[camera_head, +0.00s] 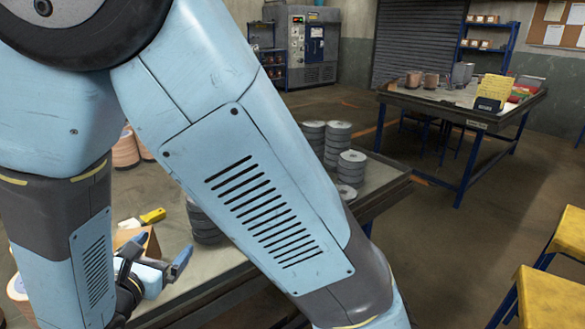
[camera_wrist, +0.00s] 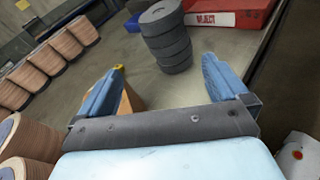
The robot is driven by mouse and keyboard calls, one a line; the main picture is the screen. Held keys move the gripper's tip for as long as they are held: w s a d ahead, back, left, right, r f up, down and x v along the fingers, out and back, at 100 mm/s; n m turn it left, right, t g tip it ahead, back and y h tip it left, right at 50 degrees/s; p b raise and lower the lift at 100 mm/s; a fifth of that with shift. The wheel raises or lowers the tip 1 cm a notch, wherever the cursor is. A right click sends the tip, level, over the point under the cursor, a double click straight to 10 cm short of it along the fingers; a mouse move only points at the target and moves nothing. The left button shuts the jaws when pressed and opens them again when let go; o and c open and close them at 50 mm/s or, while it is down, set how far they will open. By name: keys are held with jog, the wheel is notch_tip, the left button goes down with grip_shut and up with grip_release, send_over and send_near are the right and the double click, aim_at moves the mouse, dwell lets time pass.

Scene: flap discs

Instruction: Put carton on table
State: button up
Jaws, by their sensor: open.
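A brown cardboard carton (camera_head: 146,240) is on the grey workbench table (camera_head: 178,212) at the lower left, partly hidden by my arm and gripper. My gripper (camera_head: 155,259) is low over this table beside the carton, its blue fingers apart. In the wrist view my gripper (camera_wrist: 163,65) is open, with nothing clasped. A brown piece of the carton (camera_wrist: 130,100) shows just inside the left finger, which hides part of it. I cannot tell whether they touch. A second table (camera_head: 435,97) stands at the back right.
Stacks of grey flap discs (camera_wrist: 168,45) stand beyond my gripper. A red REJECT bin (camera_wrist: 225,17) is at the far side. Rows of brown discs (camera_wrist: 62,52) are on the left. Yellow stools (camera_head: 550,298) stand at the lower right. Open floor (camera_head: 440,235) lies between.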

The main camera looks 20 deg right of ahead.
jog(key=s+d+r+m+g, duration=0.1)
jog(key=d+r+m+g, duration=0.45)
jog(key=d, duration=0.55)
jog(key=s+d+r+m+g, duration=0.1)
jog(key=d+r+m+g, duration=0.1)
jog(key=d+m+g, duration=0.6)
jog(key=s+d+r+m+t+y, duration=0.5)
jog(key=s+d+r+m+y, duration=0.3)
jog(key=m, duration=0.6)
notch_tip(320, 180, up, 2)
jog(key=shift+d+r, duration=0.1)
jog(key=shift+d, duration=0.35)
